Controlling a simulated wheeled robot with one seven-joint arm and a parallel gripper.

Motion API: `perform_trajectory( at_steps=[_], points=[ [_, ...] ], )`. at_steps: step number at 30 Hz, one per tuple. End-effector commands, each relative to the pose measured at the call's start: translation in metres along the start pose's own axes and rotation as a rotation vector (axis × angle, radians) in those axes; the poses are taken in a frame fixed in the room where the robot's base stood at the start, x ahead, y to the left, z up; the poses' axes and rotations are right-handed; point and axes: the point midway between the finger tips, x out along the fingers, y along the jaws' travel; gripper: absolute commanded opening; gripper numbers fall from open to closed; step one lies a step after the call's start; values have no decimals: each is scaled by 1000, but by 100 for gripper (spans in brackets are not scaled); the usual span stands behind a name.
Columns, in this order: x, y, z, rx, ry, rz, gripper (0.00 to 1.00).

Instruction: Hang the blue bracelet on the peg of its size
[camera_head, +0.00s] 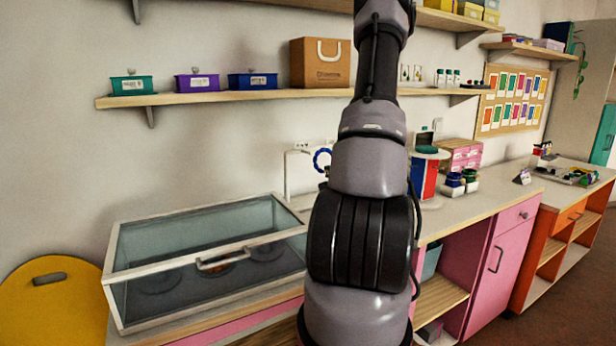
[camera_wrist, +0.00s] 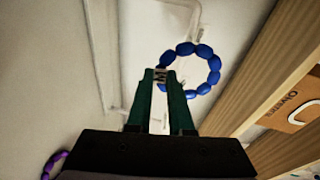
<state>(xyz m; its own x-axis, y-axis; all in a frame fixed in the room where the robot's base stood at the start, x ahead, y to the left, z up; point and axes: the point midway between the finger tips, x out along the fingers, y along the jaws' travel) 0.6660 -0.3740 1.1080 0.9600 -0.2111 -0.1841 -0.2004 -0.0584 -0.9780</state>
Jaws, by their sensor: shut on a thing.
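The blue bracelet (camera_wrist: 213,63), a ring of oval blue beads, hangs from the tips of my gripper (camera_wrist: 166,76) in the wrist view. The dark green fingers are closed on its left side. In the head view part of the blue bracelet (camera_head: 321,158) shows just left of my arm, above the counter, beside a slim white stand (camera_head: 287,176). My arm hides the gripper there. A purple bracelet (camera_wrist: 53,164) shows at the lower left of the wrist view. I cannot make out the pegs or their sizes.
A glass-topped case (camera_head: 205,255) with a handle stands on the counter at the left. A wall shelf (camera_head: 215,97) above carries small boxes and a brown bag (camera_head: 320,63). A red, white and blue drum (camera_head: 425,175) and pink boxes (camera_head: 462,155) stand right of my arm.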

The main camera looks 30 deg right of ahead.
Motion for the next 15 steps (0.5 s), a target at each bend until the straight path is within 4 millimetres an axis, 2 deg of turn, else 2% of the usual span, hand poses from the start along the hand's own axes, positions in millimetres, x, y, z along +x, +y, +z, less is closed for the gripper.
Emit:
perform_trajectory(
  at_steps=[15],
  points=[
    [34,-6,7,0,-6,-2,0]
  ],
)
